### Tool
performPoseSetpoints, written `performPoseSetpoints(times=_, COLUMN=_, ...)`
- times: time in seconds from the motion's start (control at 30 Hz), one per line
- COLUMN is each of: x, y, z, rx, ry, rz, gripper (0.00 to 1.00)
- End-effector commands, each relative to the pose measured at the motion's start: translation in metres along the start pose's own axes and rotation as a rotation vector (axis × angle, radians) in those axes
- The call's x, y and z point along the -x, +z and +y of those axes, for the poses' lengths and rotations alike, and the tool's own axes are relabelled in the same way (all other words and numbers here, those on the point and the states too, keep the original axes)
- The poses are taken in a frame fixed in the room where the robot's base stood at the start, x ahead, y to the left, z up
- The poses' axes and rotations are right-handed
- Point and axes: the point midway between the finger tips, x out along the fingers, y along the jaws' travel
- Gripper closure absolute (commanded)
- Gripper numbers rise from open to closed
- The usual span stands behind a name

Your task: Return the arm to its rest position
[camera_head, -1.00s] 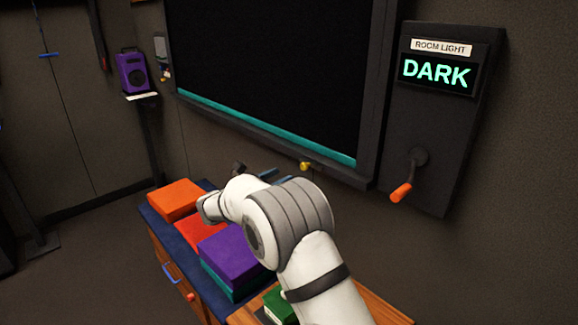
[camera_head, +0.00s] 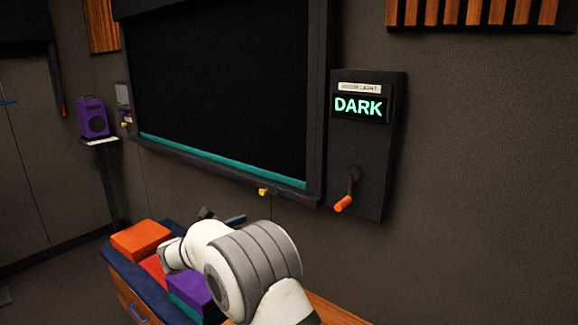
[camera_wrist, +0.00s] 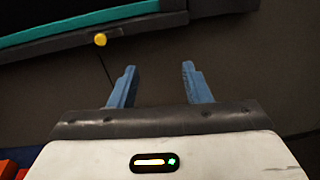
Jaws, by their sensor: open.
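My white arm reaches up from the bottom of the head view, its elbow above the low cabinet and its forearm folded away to the left. My gripper (camera_wrist: 158,85) shows in the wrist view with its two blue fingers apart and nothing between them. It faces the dark wall below the board. In the head view, a dark wrist part and a blue finger of the gripper (camera_head: 234,219) show behind the arm; the rest is hidden.
A cabinet (camera_head: 135,309) carries an orange block (camera_head: 141,239), a purple block (camera_head: 192,293) and a red block. The dark board (camera_head: 225,85) hangs behind. A panel (camera_head: 366,140) reads DARK above an orange-handled lever (camera_head: 343,204). A purple speaker (camera_head: 93,118) stands left.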

Motion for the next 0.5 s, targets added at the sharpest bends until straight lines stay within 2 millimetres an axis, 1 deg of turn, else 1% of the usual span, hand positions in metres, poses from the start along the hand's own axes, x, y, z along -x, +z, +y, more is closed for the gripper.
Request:
performPoseSetpoints(times=0.03, x=-0.005, y=0.006, z=-0.009, rx=-0.021, ry=-0.019, rz=0.022, gripper=0.56)
performPoseSetpoints(times=0.17, x=-0.018, y=0.016, z=-0.037, rx=-0.087, ry=-0.078, rz=0.087, gripper=0.56)
performPoseSetpoints(times=0.27, x=-0.029, y=0.024, z=-0.063, rx=-0.151, ry=-0.135, rz=0.144, gripper=0.56)
performPoseSetpoints(times=0.37, x=-0.039, y=0.033, z=-0.095, rx=-0.231, ry=-0.204, rz=0.209, gripper=0.56)
performPoseSetpoints(times=0.47, x=-0.047, y=0.043, z=-0.137, rx=-0.342, ry=-0.296, rz=0.286, gripper=0.56)
performPoseSetpoints(times=0.5, x=-0.049, y=0.048, z=-0.157, rx=-0.398, ry=-0.343, rz=0.322, gripper=0.56)
